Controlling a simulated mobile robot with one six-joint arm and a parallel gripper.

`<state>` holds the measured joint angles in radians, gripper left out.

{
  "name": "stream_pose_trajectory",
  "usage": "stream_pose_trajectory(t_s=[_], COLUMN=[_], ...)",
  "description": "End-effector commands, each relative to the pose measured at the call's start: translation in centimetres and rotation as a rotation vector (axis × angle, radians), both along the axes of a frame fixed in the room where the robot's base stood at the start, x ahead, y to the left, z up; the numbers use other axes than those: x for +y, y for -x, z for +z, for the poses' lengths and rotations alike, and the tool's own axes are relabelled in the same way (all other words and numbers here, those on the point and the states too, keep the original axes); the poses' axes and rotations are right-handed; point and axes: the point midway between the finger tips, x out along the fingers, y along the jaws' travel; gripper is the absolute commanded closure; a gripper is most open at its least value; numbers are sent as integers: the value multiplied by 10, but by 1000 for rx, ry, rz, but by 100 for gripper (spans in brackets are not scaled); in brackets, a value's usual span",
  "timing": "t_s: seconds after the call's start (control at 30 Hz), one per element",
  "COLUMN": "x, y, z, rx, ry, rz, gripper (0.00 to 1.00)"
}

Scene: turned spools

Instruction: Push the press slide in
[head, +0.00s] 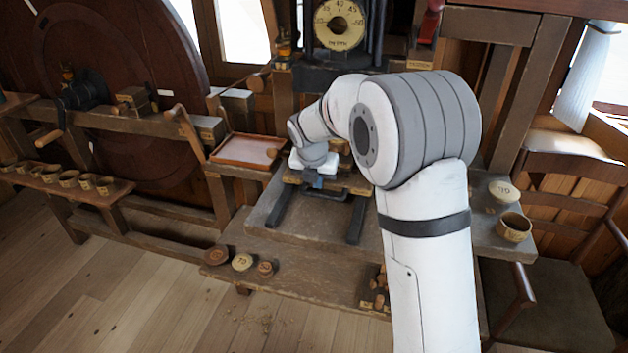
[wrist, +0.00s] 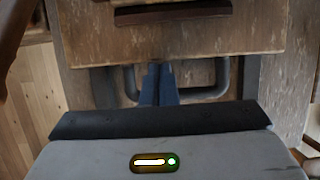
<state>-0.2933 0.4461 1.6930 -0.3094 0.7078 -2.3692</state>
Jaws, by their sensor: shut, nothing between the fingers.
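The press slide (head: 352,184) is a wooden board low in the press frame, partly hidden by my arm in the head view. In the wrist view it is a worn brown board (wrist: 100,35) with a dark bar across it. A dark U-shaped metal handle (wrist: 217,88) sticks out from its front edge. My gripper (head: 316,184) is at the slide's front. In the wrist view its blue fingers (wrist: 159,70) are shut together and empty, between the two sides of the handle. I cannot tell whether the fingertips touch the slide.
Two dark rails (head: 356,220) run forward below the slide over a wooden base (head: 300,228). Small spools (head: 243,262) stand on the low front board. A reddish tray (head: 246,150) is to the left. A round cup (head: 514,227) stands at the right. A dial (head: 340,24) is above.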

Motion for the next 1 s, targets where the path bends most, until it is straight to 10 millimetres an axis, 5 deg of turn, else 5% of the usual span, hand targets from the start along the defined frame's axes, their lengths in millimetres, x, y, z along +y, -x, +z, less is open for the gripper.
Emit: stream_pose_trajectory(t_s=[0.47, 1.0], x=[-1, 9], y=[-4, 21], z=[13, 87], rx=[-19, -8], ry=[-2, 0], rz=[2, 1], gripper=[100, 100])
